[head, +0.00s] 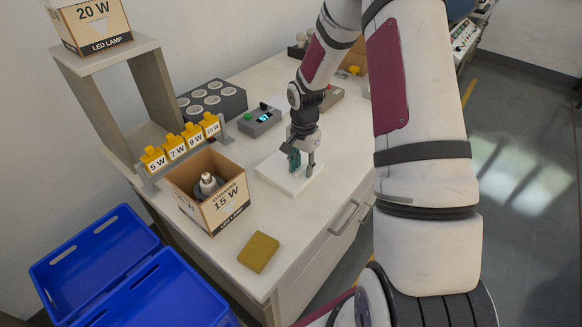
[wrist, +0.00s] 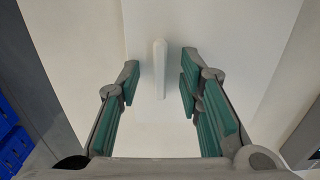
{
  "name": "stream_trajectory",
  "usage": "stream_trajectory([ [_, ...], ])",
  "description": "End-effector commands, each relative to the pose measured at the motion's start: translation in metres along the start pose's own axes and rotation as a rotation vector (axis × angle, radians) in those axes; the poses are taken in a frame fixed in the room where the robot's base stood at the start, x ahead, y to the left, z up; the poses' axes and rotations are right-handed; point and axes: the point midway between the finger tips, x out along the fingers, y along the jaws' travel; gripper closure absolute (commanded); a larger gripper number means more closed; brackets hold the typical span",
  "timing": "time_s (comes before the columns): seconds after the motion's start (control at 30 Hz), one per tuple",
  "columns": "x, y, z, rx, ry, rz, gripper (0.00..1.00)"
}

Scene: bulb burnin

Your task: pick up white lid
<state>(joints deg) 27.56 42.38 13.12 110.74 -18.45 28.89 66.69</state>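The white lid (head: 280,178) is a flat, pale square lying on the white worktop. In the wrist view, the lid (wrist: 215,30) has a thin raised white handle (wrist: 160,68) standing up from it. My gripper (head: 301,166) points down over the lid. The fingers hide part of the lid in the head view. I cannot tell exactly how far the fingertips are above its surface.
An open cardboard box (head: 228,205) labelled 15 W holds a bulb, left of the lid. Nearby are a yellow block (head: 259,252), yellow-tagged rack (head: 180,145), small device (head: 260,121) and grey holder (head: 212,100). Blue crates (head: 95,258) stand beside the worktop.

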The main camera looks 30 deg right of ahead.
Motion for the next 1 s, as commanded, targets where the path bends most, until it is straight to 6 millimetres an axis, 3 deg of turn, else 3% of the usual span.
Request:
stream_trajectory([
  [0.2,0.000,0.000,0.000,0.000,0.000,-0.001,0.69],
  [0.33,0.000,0.000,0.000,0.000,0.000,0.000,0.98],
  [0.37,0.000,0.000,0.000,0.000,0.000,0.000,1.00],
  [0.77,-0.003,0.000,0.000,-0.001,0.001,-0.001,1.00],
  [1.0,-0.040,-0.001,-0.001,0.000,0.004,-0.003,1.00],
])
